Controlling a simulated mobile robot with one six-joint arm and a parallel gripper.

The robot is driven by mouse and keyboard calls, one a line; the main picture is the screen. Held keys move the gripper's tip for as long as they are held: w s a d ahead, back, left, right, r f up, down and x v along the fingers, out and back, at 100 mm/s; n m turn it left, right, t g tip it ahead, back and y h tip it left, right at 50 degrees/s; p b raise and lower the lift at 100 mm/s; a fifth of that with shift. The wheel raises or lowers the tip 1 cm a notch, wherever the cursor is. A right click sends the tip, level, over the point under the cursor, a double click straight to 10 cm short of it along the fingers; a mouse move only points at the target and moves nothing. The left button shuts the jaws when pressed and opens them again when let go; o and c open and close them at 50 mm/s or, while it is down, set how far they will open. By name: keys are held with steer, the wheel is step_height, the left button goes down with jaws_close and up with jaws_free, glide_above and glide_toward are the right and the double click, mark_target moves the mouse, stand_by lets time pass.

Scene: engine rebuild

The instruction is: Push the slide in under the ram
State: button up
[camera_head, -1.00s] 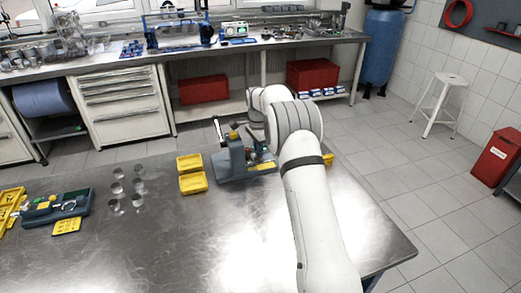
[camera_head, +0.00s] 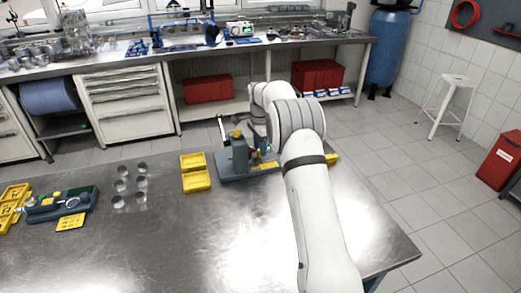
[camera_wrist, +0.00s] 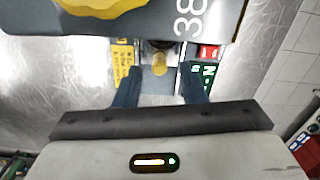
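The press (camera_head: 239,156), a grey-green bench tool with a yellow top part and a lever, stands near the far edge of the steel table. In the wrist view its dark body (camera_wrist: 215,12), marked 38, fills the top. Below it a brass-coloured knob (camera_wrist: 160,63) shows on a pale grey strip (camera_wrist: 158,98), which may be the slide; I cannot tell for sure. My gripper (camera_wrist: 160,82) is open, its two dark fingers apart on either side of the strip, with nothing clearly held. In the head view the fingers are mostly hidden behind my arm. The ram is not clearly visible.
Yellow label (camera_wrist: 122,60) and red and green labels (camera_wrist: 208,62) flank the strip. Yellow bins (camera_head: 195,180) stand left of the press. The table's front middle is clear.

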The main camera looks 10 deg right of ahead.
steer(key=shift+r, duration=3.15)
